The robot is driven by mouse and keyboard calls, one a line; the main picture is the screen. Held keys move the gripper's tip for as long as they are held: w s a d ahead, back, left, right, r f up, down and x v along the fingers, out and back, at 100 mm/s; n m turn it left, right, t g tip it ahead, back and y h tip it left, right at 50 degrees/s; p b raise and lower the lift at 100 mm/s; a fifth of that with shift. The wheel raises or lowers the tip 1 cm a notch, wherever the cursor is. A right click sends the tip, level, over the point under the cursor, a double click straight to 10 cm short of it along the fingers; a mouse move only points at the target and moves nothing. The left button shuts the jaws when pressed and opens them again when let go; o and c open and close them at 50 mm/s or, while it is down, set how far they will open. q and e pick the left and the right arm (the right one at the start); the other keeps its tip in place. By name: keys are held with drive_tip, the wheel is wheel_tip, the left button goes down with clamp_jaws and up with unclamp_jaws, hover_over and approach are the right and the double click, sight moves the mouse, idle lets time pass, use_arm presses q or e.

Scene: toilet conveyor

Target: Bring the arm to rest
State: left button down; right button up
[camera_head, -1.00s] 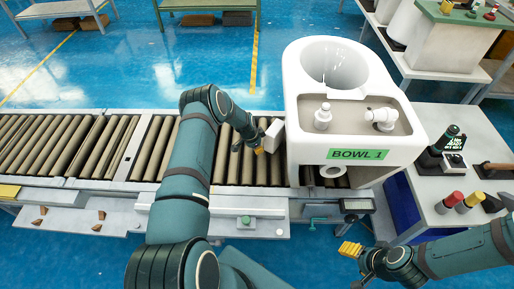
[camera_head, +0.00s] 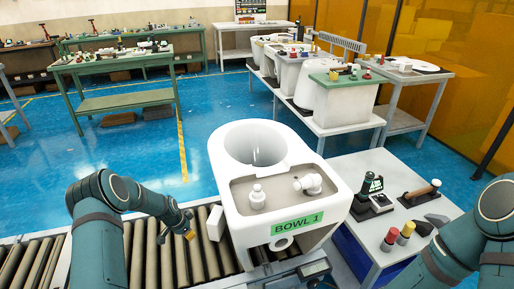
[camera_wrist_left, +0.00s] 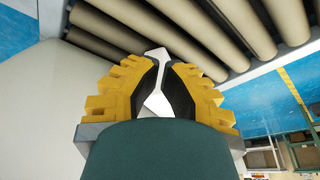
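My left arm comes in from the left over the rollers. Its gripper (camera_head: 191,229), with yellow fingers, is beside a white block (camera_head: 215,223) at the left side of the white toilet bowl (camera_head: 232,185) labelled BOWL 1. In the left wrist view the yellow fingers (camera_wrist_left: 160,68) curve close together at their tips. A pale shape shows between them; I cannot tell whether it is held or lies beyond. My right arm (camera_head: 450,255) shows at the lower right, with its gripper out of view.
The roller conveyor (camera_head: 180,262) runs along the front under the bowl. A grey side table (camera_head: 352,172) at right carries tools and red and yellow-capped items. Benches with other white units (camera_head: 330,98) stand behind. Blue floor (camera_head: 165,140) is open behind the conveyor.

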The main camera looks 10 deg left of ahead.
use_arm(q)
drive_tip(key=s+d+f+n+g+h, duration=0.1)
drive_tip(key=s+d+f+n, duration=0.15)
drive_tip(key=s+d, duration=0.6)
drive_tip(key=s+d+f+n+h, duration=0.1)
drive_tip(key=s+d+n, duration=0.3)
drive_tip(key=d, duration=0.7)
drive_tip(key=s+d+r+n+g, duration=0.15)
drive_tip(key=s+d, duration=0.25)
drive_tip(key=s, duration=0.4)
drive_tip(key=s+d+r+n, duration=0.1)
drive_tip(key=s+d+r, duration=0.2)
drive_tip(key=s+d, duration=0.35)
drive_tip(key=shift+m+t, duration=0.55)
drive_tip(key=shift+m, duration=0.05)
drive_tip(key=r, duration=0.1)
drive_tip(key=w+r, duration=0.1)
drive_tip(key=r, duration=0.1)
drive_tip(key=w+d+r, duration=0.1)
drive_tip(key=r, duration=0.1)
drive_tip(key=shift+w+r, duration=0.15)
drive_tip(key=shift+w, duration=0.05)
use_arm(e)
drive_tip(key=shift+c, duration=1.4)
use_arm(q)
drive_tip(key=shift+a, duration=0.1)
use_arm(e)
drive_tip(key=shift+a, duration=0.1)
